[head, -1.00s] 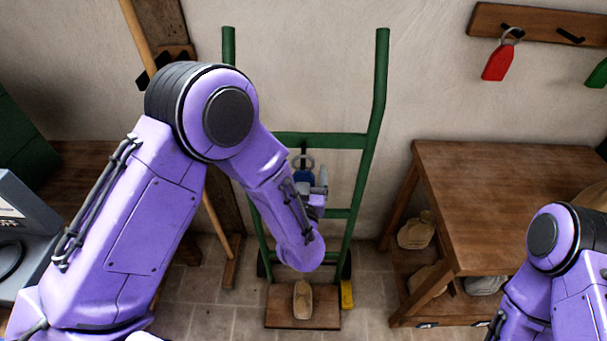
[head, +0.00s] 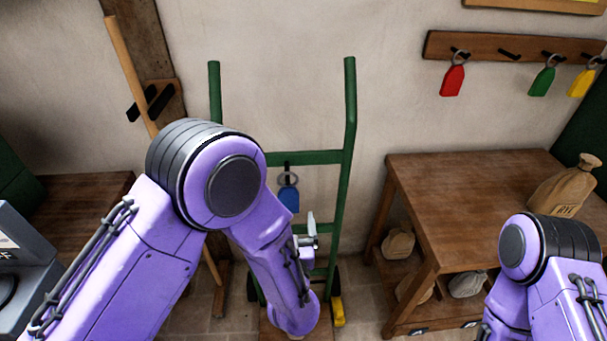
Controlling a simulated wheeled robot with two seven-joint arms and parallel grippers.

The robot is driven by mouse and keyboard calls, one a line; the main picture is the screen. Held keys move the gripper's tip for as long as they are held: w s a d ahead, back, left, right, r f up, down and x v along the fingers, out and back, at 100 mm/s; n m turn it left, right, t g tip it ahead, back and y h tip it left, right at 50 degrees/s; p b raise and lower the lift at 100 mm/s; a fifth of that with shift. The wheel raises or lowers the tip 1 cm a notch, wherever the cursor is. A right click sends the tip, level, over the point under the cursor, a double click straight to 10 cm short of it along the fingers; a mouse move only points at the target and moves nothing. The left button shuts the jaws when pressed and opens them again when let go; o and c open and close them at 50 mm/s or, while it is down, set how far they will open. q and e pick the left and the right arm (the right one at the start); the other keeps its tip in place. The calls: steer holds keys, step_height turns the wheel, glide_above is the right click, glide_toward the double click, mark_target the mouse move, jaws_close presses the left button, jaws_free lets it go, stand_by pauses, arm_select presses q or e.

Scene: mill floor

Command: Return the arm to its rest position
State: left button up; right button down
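My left arm, in purple, comes in from the left and bends down in front of the green hand truck (head: 349,115). My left gripper (head: 311,228) shows only in part beyond the forearm, as small grey finger pieces; its opening is unclear. A blue tag (head: 288,197) on a ring hangs from the hand truck's crossbar, above and left of the gripper and apart from it. My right arm is at the lower right, and its gripper is out of view.
A wooden table (head: 465,190) with a sack (head: 563,190) stands at right, more sacks beneath. A wall rack (head: 485,47) holds red (head: 452,80), green (head: 542,82) and yellow (head: 582,82) tags, with one peg empty. A broom handle (head: 130,70) leans at left.

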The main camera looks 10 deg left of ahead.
arm_select(q)
steer(key=s+a+f+g+h, duration=0.1)
steer(key=s+a+f+g, duration=0.1)
steer(key=f, duration=0.2)
steer(key=s+a+f+n+g+h, duration=0.1)
steer(key=s+a+f+g, duration=0.1)
steer(key=f, duration=0.3)
steer(key=s+a+f+g+h, duration=0.1)
steer(key=s+a+f+g, duration=0.1)
steer(key=s+f, duration=0.15)
steer(key=s+a+f+n+g+y, duration=0.1)
steer(key=s+a+f+g, duration=0.3)
steer(key=s, duration=0.6)
steer(key=s+a+f+n+g, duration=0.1)
steer(key=s+a+f+g, duration=0.3)
steer(key=s+a+f, duration=0.3)
steer(key=s+a, duration=0.1)
steer(key=s, duration=0.2)
steer(key=shift+s+f+n+y, duration=0.25)
steer(key=shift+f+n+y, duration=0.05)
steer(key=shift+f+y, duration=0.1)
